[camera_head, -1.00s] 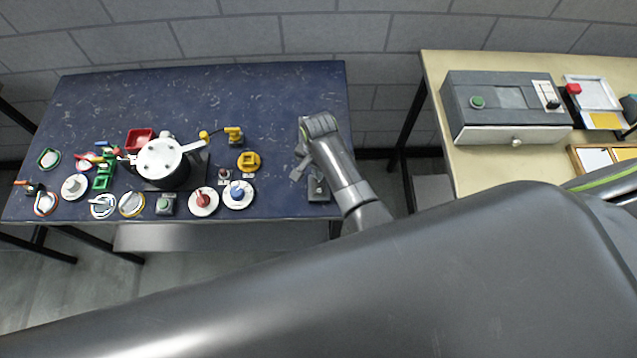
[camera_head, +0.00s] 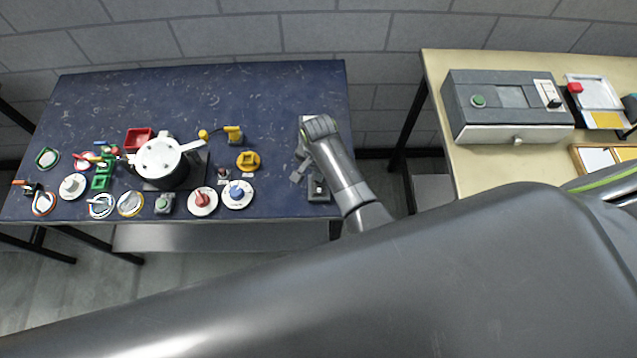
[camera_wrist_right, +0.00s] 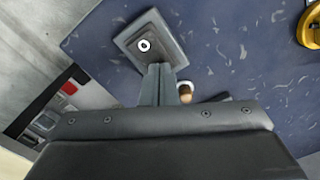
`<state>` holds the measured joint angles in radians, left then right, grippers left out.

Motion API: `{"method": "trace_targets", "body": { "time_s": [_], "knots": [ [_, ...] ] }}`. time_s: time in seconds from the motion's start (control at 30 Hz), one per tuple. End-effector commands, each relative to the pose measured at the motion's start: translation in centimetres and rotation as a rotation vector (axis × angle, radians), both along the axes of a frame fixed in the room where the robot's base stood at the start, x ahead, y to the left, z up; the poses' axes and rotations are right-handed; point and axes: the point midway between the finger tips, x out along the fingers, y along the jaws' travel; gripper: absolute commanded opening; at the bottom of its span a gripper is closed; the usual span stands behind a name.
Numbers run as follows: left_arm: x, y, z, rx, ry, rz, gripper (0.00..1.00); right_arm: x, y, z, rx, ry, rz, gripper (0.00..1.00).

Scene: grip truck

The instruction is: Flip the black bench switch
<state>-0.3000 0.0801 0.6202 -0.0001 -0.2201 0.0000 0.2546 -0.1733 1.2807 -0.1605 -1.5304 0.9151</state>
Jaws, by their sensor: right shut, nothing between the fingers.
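The black bench switch (camera_head: 318,190) is a small dark box near the front right corner of the blue table. My right gripper (camera_head: 298,176) is over the table just beside it, pointing down, and the forearm partly covers the box. In the right wrist view the switch (camera_wrist_right: 148,38) shows as a dark grey plate with a white-ringed round spot. The shut, empty fingertips (camera_wrist_right: 159,70) overlap its lower edge; I cannot tell if they touch it. My left gripper is not in view.
The blue table (camera_head: 270,90) is clear at its back. A white-topped pot (camera_head: 165,158), a blue-knobbed dial (camera_head: 237,194) and a yellow round piece (camera_head: 248,161) stand left of my right gripper. A pale table (camera_head: 440,80) with a grey box (camera_head: 505,105) stands at right.

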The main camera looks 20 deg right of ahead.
Motion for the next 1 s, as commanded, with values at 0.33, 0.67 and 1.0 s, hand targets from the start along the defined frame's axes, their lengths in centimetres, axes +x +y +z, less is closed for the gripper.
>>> {"method": "trace_targets", "body": {
  "time_s": [0.33, 0.67, 1.0],
  "knots": [
    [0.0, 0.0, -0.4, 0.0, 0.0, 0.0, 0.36, 0.0, 0.0, -0.6, 0.0, 0.001, 0.0, 0.0],
    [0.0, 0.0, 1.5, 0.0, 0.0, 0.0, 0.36, 0.0, 0.0, 1.1, 0.001, 0.002, 0.0, 0.0],
    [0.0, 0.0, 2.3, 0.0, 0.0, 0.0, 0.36, 0.0, 0.0, 3.2, 0.001, -0.002, 0.0, 0.0]
  ]
}}
